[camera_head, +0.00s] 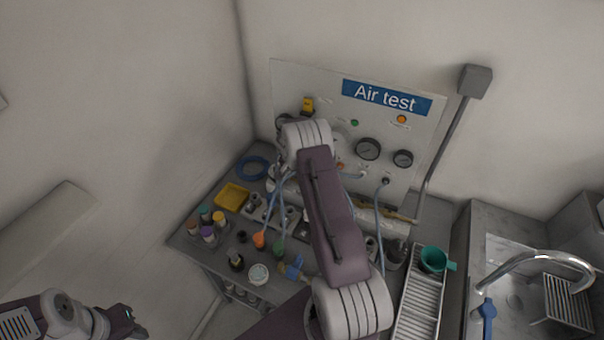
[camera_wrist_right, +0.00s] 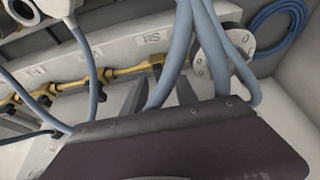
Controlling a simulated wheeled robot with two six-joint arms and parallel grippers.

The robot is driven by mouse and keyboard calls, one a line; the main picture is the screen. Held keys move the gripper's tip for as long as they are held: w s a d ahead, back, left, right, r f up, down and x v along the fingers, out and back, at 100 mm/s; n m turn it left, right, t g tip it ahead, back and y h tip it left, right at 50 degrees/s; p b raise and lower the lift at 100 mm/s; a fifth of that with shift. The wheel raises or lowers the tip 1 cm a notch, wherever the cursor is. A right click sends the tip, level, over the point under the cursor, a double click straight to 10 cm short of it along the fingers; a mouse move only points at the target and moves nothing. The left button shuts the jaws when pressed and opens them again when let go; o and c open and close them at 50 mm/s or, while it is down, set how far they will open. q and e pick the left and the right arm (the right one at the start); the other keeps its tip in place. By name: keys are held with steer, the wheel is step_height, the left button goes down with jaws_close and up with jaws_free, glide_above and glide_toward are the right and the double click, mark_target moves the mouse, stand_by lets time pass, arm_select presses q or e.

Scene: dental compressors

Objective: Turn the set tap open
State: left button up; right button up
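In the right wrist view a small label (camera_wrist_right: 152,37), seen upside down, appears to read SET. A brass pipe (camera_wrist_right: 122,72) with fittings runs below it and passes behind pale blue hoses (camera_wrist_right: 178,55). I cannot make out the set tap's handle; the hoses may hide it. My right gripper (camera_wrist_right: 161,92) shows two dark fingers apart, with a hose crossing between or beyond them; they seem open, with nothing clearly held. In the head view my right arm covers that gripper and much of the panel's lower left. My left gripper (camera_head: 136,328) is low at the left, away from the bench.
The Air test panel (camera_head: 435,125) stands behind the bench, with gauges (camera_head: 368,149) and hanging hoses. The bench holds a yellow tray (camera_head: 232,196), a blue hose coil (camera_head: 252,168), bottles and small tools. A green cup (camera_head: 433,259) and a sink (camera_head: 515,300) are at right.

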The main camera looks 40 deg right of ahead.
jaws_close()
